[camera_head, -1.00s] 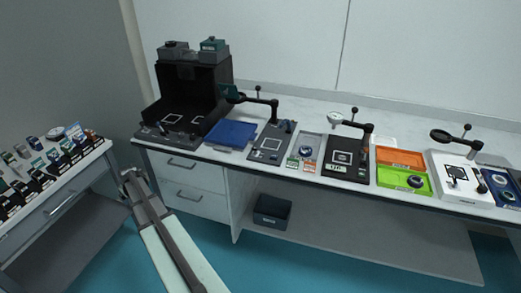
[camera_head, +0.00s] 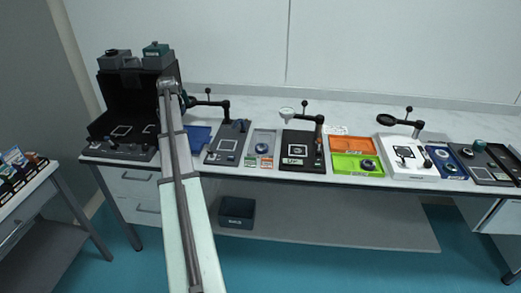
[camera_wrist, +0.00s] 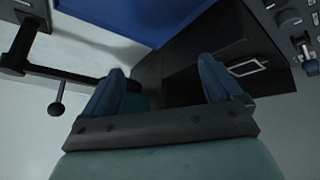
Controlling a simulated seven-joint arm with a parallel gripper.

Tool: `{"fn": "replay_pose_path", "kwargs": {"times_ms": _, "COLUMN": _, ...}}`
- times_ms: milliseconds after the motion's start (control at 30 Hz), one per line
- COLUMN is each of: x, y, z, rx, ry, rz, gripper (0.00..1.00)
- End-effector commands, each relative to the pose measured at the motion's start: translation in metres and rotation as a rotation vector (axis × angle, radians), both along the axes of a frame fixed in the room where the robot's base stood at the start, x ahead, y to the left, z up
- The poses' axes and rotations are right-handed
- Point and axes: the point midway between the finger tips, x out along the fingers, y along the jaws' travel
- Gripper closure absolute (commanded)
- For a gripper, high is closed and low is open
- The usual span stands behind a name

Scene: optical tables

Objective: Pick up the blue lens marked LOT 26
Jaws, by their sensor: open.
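No marking LOT 26 can be read in either view, so I cannot tell which lens bears it. In the head view, a round bluish lens-like piece (camera_head: 262,148) lies in a grey tray. Another dark blue ring-shaped piece (camera_head: 368,165) sits at the right of a green tray (camera_head: 345,163). A third round piece (camera_head: 450,169) lies in a blue tray at the right. My gripper shows in the wrist view (camera_wrist: 165,85), with two blue fingers spread apart and nothing visible between them. In the head view my arm's end is in front of the black box at the left; its fingers are not clear.
A black open box (camera_head: 112,95) stands at the left of the bench. A blue mat or tray (camera_head: 198,137) is right of my arm. Stands with arms rise at the grey plate (camera_head: 223,146), black plate (camera_head: 300,162) and white plate (camera_head: 399,169). A dark bin (camera_head: 237,211) sits on the lower shelf.

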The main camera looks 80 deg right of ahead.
Motion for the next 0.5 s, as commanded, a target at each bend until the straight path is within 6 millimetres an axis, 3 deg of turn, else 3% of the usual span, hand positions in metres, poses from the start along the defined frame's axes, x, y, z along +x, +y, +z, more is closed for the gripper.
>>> {"fn": "replay_pose_path", "kwargs": {"times_ms": 33, "x": -0.032, "y": -0.009, "z": -0.001, "rx": 0.041, "ry": 0.008, "rz": -0.056, "gripper": 0.08}}
{"fn": "replay_pose_path", "kwargs": {"times_ms": 200, "x": -0.127, "y": -0.022, "z": -0.002, "rx": 0.183, "ry": 0.033, "rz": -0.238, "gripper": 0.08}}
{"fn": "replay_pose_path", "kwargs": {"times_ms": 500, "x": -0.286, "y": -0.017, "z": 0.003, "rx": 0.426, "ry": 0.065, "rz": -0.564, "gripper": 0.08}}
